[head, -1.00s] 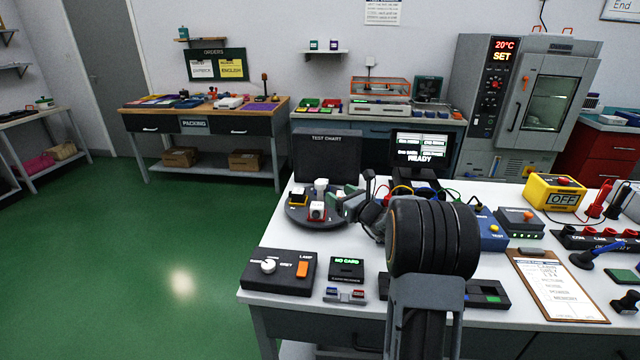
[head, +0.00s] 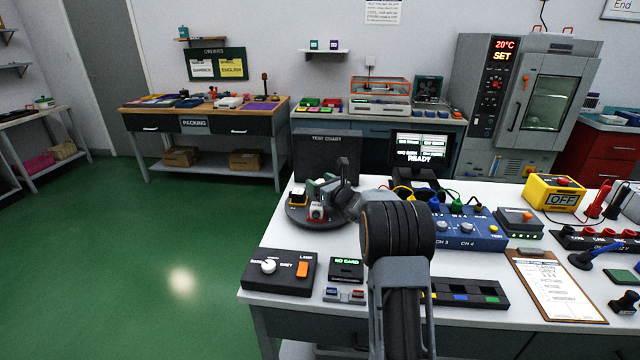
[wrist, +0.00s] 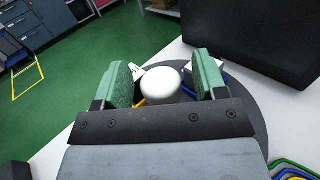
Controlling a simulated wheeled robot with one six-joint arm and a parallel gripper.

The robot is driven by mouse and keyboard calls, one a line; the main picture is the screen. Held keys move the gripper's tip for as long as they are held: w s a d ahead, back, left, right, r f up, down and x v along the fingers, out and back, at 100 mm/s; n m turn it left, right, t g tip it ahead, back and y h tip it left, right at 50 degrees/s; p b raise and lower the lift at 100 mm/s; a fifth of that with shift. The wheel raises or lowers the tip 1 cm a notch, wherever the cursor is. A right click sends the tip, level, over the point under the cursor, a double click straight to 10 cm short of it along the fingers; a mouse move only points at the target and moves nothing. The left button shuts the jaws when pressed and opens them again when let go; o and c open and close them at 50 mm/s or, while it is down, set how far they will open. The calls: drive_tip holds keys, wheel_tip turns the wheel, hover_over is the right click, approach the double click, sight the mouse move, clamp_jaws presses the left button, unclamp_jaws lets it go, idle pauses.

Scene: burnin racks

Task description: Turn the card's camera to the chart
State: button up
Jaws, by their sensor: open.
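The round dark turntable (head: 297,217) stands on the white bench before the black test chart (head: 327,158). A yellow-and-black block (head: 298,197) and a red-and-white block (head: 316,212) sit on it. I cannot tell which block is the card's camera or which way it faces. In the wrist view a white round knob (wrist: 160,84) rises from the turntable between my gripper's (wrist: 163,78) two green finger pads. The pads stand apart on either side, with visible gaps to the knob. In the head view my gripper (head: 322,187) hides the knob.
A monitor (head: 420,150) reading READY stands right of the chart. A lamp control box (head: 280,268) and a small NO CARD display (head: 346,268) lie at the bench's front left. A blue channel box (head: 470,232) and a clipboard (head: 552,285) are to the right.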

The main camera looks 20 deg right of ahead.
drive_tip(key=shift+c, duration=0.4)
clamp_jaws()
